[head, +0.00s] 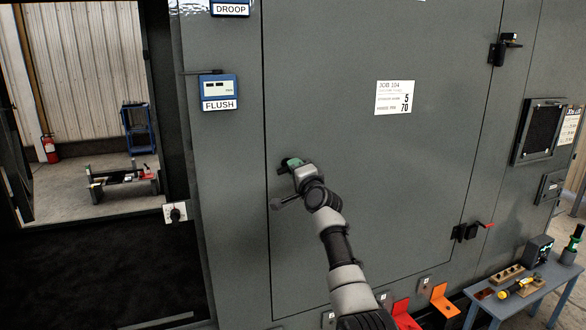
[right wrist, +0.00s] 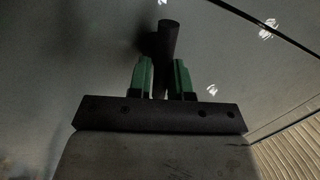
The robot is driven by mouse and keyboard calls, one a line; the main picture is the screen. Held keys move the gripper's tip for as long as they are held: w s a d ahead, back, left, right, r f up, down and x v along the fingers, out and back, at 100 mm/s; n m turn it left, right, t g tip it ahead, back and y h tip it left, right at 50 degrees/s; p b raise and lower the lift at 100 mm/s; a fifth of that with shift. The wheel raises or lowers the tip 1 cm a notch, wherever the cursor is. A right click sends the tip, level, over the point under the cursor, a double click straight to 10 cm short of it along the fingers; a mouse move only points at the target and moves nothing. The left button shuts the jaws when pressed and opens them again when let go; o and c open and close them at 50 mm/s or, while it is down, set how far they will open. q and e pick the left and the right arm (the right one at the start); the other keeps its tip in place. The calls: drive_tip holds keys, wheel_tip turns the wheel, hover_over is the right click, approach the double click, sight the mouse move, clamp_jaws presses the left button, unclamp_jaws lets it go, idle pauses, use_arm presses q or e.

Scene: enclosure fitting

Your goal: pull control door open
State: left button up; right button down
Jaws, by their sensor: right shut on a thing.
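The control door (head: 370,190) is the large grey panel with a job sheet (head: 394,97) on it. It looks flush with the enclosure wall, with thin seams along its edges. My right gripper (head: 292,162) is at the left part of the door. In the right wrist view its two green fingers (right wrist: 164,80) are shut on a dark round handle (right wrist: 169,38), which stands up between and beyond them. In the head view the gripper and wrist hide most of the handle. My left gripper is not in view.
A blue FLUSH gauge (head: 219,88) is on the wall left of the door. Latches (head: 466,231) sit at the door's right edge. A blue-grey table (head: 550,275) with tools stands at lower right. An opening lies left.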

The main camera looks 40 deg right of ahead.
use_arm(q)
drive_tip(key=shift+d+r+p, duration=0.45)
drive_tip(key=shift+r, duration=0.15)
use_arm(e)
drive_tip(key=shift+r+m+h, duration=0.2)
drive_tip(key=shift+m+h, duration=0.2)
drive_tip(key=shift+m, duration=0.8)
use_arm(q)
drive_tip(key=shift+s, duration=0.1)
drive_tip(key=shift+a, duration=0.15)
use_arm(e)
drive_tip(key=shift+s, duration=0.1)
